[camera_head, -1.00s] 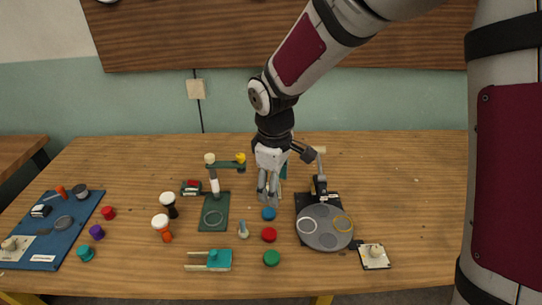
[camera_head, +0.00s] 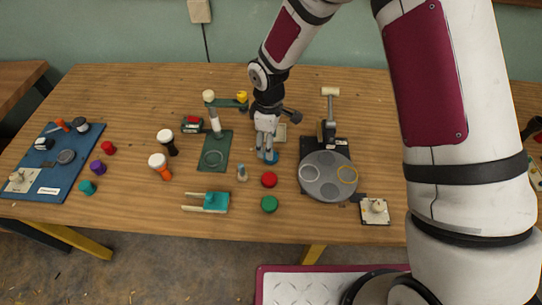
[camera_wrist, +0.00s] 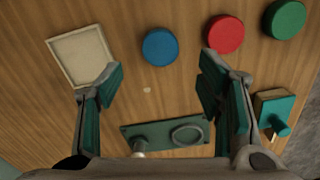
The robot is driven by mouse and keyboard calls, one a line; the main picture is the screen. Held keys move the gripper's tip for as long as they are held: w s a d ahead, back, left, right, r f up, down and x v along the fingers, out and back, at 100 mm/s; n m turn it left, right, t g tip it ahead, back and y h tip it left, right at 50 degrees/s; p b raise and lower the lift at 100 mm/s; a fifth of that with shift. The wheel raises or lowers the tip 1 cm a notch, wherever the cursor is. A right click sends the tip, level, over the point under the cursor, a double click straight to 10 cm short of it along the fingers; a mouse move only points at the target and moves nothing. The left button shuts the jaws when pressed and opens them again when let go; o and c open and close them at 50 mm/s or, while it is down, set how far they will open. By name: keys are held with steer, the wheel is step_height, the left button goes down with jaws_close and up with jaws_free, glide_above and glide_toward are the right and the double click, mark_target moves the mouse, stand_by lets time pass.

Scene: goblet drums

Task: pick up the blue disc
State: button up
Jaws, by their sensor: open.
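The blue disc (camera_wrist: 160,47) lies flat on the wooden table, beyond the fingertips and roughly midway between them in the wrist view. In the head view the blue disc (camera_head: 271,156) shows only in part behind my fingers. My gripper (camera_wrist: 155,75) is open and empty, its teal finger pads well apart. In the head view my gripper (camera_head: 266,152) points down over the disc from above. I cannot tell the exact height of the fingertips above the table.
A red disc (camera_wrist: 226,34) and a green disc (camera_wrist: 284,19) lie right of the blue disc. A pale square tray (camera_wrist: 80,54) lies left of it. A green stand (camera_head: 213,152) and a round grey turntable (camera_head: 328,177) flank my gripper.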

steer(key=shift+s+d+f+p, duration=0.1)
steer(key=shift+f+p, duration=0.15)
steer(key=shift+f, duration=1.2)
steer(key=shift+d+f+p, duration=0.1)
steer(key=shift+f+p, duration=0.15)
steer(key=shift+f, duration=1.15)
steer(key=shift+c, duration=0.3)
steer(key=c, duration=0.9)
